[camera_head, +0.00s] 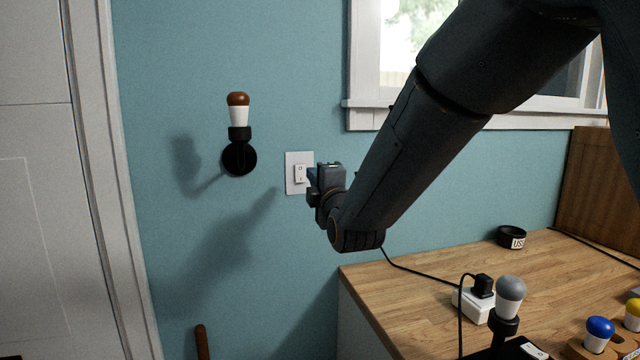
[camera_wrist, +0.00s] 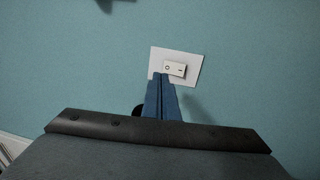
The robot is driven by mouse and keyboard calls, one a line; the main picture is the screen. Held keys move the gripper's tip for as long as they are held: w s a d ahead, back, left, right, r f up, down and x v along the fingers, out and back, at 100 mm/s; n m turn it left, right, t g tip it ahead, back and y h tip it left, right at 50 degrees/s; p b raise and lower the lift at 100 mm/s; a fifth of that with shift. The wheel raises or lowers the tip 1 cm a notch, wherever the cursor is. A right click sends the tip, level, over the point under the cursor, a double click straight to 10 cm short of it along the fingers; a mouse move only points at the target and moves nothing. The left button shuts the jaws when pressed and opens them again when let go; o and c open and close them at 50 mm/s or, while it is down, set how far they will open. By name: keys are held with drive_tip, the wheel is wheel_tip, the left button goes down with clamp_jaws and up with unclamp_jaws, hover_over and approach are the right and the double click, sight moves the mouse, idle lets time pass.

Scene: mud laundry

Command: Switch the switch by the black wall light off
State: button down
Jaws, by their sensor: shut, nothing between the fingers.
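The black wall light (camera_head: 239,158) is on the teal wall in the head view, with a white and brown bulb on top. The switch (camera_head: 299,174) is a white rocker on a white plate to its right. The switch also shows in the wrist view (camera_wrist: 175,69), with a circle mark and a line mark on the rocker. My gripper (camera_head: 312,177) is at the right side of the switch in the head view. Its blue fingers (camera_wrist: 158,78) are shut and empty, with the tips at the plate's edge beside the rocker. I cannot tell whether they touch it.
A wooden counter (camera_head: 400,280) stands at the lower right with a grey bulb (camera_head: 510,297) in a black holder, a white power block (camera_head: 472,306) and a black cup (camera_head: 511,237). A white door (camera_head: 35,200) is at the left. A window (camera_head: 400,50) is above the counter.

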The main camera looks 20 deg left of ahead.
drive_tip(key=s+d, duration=0.2)
drive_tip(key=s, duration=0.1)
drive_tip(key=s+d+b, duration=0.1)
drive_tip(key=s, duration=0.1)
drive_tip(key=shift+r, duration=0.4)
